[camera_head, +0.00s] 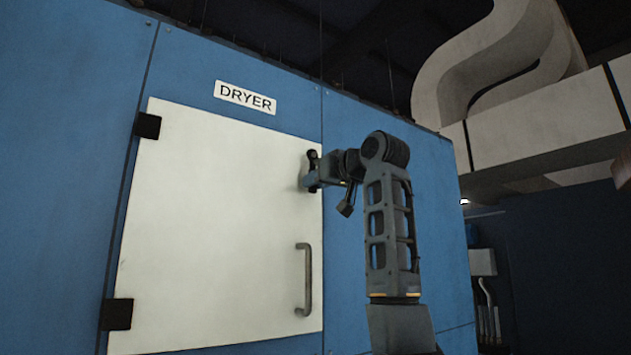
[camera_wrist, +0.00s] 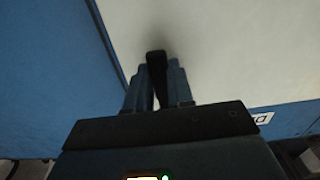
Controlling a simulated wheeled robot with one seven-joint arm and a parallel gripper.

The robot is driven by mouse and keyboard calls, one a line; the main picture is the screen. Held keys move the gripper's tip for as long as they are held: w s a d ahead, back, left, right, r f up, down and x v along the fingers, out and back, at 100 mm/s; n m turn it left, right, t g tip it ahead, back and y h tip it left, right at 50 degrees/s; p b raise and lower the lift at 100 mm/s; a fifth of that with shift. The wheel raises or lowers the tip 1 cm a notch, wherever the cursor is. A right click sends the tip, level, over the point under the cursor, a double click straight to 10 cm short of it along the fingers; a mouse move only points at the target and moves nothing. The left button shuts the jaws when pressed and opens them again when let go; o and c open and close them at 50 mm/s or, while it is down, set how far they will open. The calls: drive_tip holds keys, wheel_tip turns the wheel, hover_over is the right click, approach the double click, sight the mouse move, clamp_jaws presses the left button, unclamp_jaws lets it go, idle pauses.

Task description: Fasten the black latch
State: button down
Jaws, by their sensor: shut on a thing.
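The black latch (camera_head: 312,158) is at the upper right edge of the white dryer door (camera_head: 220,220). Its dark end also shows in the wrist view (camera_wrist: 156,62), between the two fingers. My gripper (camera_head: 313,180) is at the latch, and in the wrist view my gripper (camera_wrist: 157,80) is shut on it. The fingers hide much of the latch, so I cannot tell whether it is engaged. The door looks flush with the blue front of the dryer (camera_head: 235,55).
A grey bar handle (camera_head: 307,280) stands out from the door below my gripper. Two black hinges (camera_head: 147,126) (camera_head: 117,314) are on the door's left edge. A white DRYER label (camera_head: 245,97) is above the door. A large pale duct (camera_head: 540,135) runs at the upper right.

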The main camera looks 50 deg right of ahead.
drive_tip(key=c, duration=1)
unclamp_jaws()
drive_tip(key=shift+s, duration=0.1)
drive_tip(key=b+v, duration=0.2)
drive_tip(key=v, duration=0.5)
drive_tip(key=shift+s+a, duration=0.1)
drive_tip(key=shift+s, duration=0.2)
